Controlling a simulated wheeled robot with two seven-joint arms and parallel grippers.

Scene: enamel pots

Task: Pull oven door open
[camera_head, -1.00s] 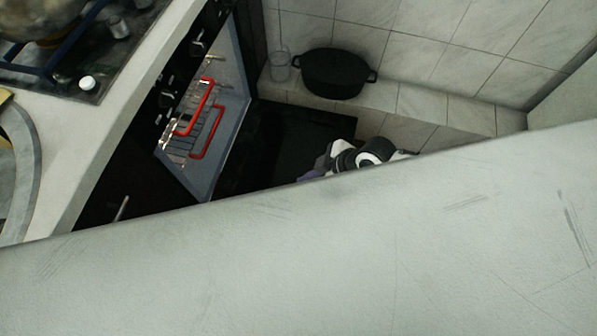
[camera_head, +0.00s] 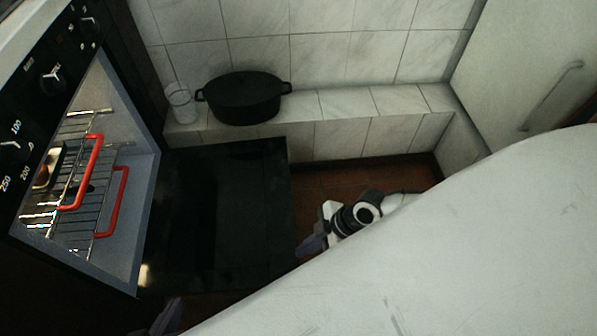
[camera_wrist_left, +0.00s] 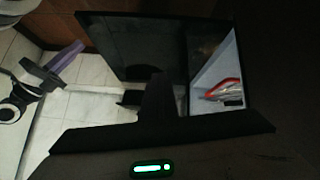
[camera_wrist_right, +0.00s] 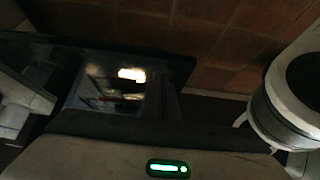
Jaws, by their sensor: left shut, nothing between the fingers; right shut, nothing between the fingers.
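The oven door (camera_head: 215,220) is a black glass panel. It is folded down and open, about level, in front of the oven (camera_head: 125,140). Its dark glass also shows in the left wrist view (camera_wrist_left: 130,45) and, with reflections, in the right wrist view (camera_wrist_right: 75,62). My left gripper (camera_head: 168,316) is shut and empty at the bottom edge of the head view, near the door's near edge. My right gripper (camera_head: 312,246) is shut and empty beside the door's outer edge. I cannot tell whether either gripper touches the door.
Inside the oven are wire racks with red handles (camera_head: 97,170). A black pot (camera_head: 245,98) and a clear glass (camera_head: 181,104) stand on the tiled ledge behind the door. Brown floor tiles (camera_head: 365,175) show to its right. A pale surface of unclear nature fills the lower right.

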